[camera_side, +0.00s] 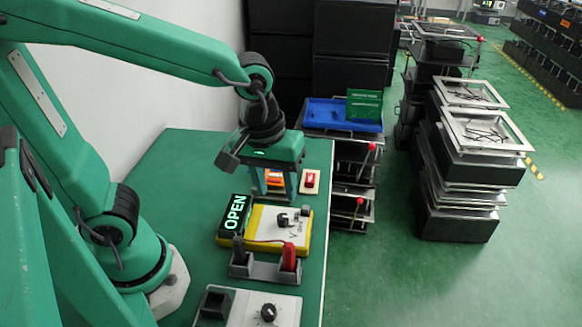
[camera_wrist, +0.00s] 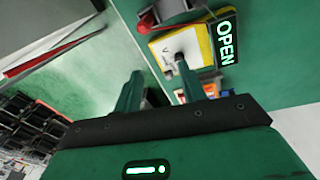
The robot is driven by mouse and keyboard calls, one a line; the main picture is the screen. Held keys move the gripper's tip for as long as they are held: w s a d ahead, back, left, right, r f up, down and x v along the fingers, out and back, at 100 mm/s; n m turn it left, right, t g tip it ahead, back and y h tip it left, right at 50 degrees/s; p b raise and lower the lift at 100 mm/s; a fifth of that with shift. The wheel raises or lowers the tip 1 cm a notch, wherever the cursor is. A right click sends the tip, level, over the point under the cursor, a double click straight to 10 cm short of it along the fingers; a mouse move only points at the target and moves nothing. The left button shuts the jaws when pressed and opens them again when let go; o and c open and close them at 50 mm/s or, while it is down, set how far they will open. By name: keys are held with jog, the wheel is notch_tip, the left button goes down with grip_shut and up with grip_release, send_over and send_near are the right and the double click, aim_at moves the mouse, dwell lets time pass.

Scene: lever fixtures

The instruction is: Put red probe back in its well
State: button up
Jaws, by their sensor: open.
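The red probe (camera_side: 289,258) stands at the right end of the grey two-well holder (camera_side: 266,270), close to upright. The black probe (camera_side: 238,250) stands at the holder's left end. How deep the red probe sits is too small to tell. The red probe also shows at the top of the wrist view (camera_wrist: 147,22). The yellow meter (camera_side: 306,243) with a white face lies just behind the holder, its display (camera_side: 235,213) reading OPEN. My gripper (camera_side: 273,188) points down beyond the meter, open and apart from the probe; its two fingers show in the wrist view (camera_wrist: 160,86).
A small orange and blue item (camera_side: 274,177) shows between my fingers in the side view. A red switch on a cream base (camera_side: 310,182) sits to its right. A white panel with a black knob (camera_side: 268,313) lies at the front. The green table's right edge is close.

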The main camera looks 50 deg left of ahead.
jog(key=s+a+r+m+t, duration=0.1)
jog(key=a+r+m+t, duration=0.1)
jog(key=a, duration=0.3)
jog(key=s+a+r+m+t, duration=0.2)
jog(key=a+r+m, duration=0.1)
jog(key=a+m, duration=0.1)
jog(key=shift+s+a+m+y, duration=0.25)
jog(key=shift+a+m+y, duration=0.05)
jog(key=shift+a, duration=0.4)
